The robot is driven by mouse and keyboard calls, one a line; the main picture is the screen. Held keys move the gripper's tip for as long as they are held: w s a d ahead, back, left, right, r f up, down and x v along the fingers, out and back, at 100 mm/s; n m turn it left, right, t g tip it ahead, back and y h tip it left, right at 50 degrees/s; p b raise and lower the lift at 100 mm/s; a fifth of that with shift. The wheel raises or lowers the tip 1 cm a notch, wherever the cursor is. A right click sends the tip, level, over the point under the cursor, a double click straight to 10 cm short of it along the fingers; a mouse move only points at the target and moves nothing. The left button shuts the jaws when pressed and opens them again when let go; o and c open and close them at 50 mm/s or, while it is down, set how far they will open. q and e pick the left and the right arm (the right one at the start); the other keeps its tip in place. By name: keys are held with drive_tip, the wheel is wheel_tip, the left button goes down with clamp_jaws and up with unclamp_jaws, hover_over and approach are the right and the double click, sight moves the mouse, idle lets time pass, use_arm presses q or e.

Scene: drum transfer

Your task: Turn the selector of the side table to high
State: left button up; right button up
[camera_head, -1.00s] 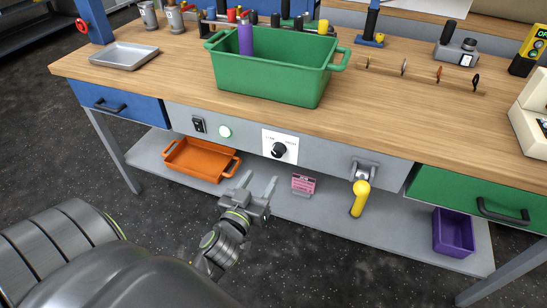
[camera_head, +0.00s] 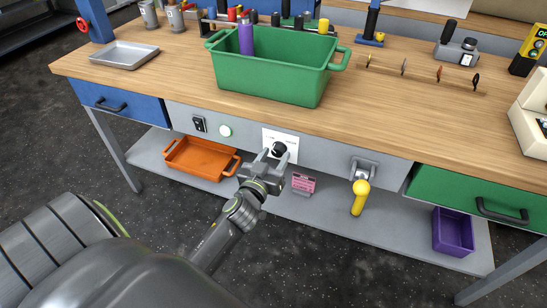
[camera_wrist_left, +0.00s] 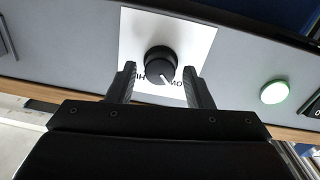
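The selector is a round black knob (camera_head: 279,149) on a white plate (camera_head: 293,140), on the grey front panel of the table. In the left wrist view, upside down, the knob (camera_wrist_left: 160,60) has a white pointer line slanting to the lower right, towards the partly covered low label (camera_wrist_left: 177,83). The high label (camera_wrist_left: 139,77) is partly covered on the other side. My left gripper (camera_head: 273,157) is open, with its fingers reaching up to the knob. In the wrist view its fingertips (camera_wrist_left: 160,70) are on either side of the knob, with small gaps. My right gripper is not in view.
Left of the selector are a green round button (camera_head: 225,131) and a black rocker switch (camera_head: 199,123). A yellow-handled lever (camera_head: 360,196) is to the right. An orange tray (camera_head: 200,158) and a pink item (camera_head: 303,183) are on the lower shelf. A green bin (camera_head: 270,78) stands above on the tabletop.

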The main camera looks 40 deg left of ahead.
use_arm(q)
drive_tip(key=c, duration=0.8)
drive_tip(key=shift+o, duration=0.2)
drive_tip(key=shift+m, duration=1.1)
drive_tip(key=shift+m+p, duration=0.45)
drive_tip(key=shift+m, duration=0.35)
drive_tip(key=m+p, duration=0.1)
drive_tip(key=m, duration=0.2)
drive_tip(key=shift+r+m, duration=0.1)
drive_tip(key=shift+m, duration=0.2)
drive_tip(key=m+p, duration=0.1)
drive_tip(key=m, duration=0.4)
drive_tip(key=shift+y, duration=0.3)
drive_tip(key=m+p, duration=0.1)
drive_tip(key=m, duration=0.4)
drive_tip(key=shift+d, duration=0.1)
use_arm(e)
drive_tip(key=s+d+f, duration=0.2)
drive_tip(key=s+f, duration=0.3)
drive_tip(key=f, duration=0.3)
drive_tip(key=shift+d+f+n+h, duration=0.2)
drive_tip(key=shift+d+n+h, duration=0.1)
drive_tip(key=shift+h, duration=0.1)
use_arm(q)
drive_tip(key=shift+g, duration=0.3)
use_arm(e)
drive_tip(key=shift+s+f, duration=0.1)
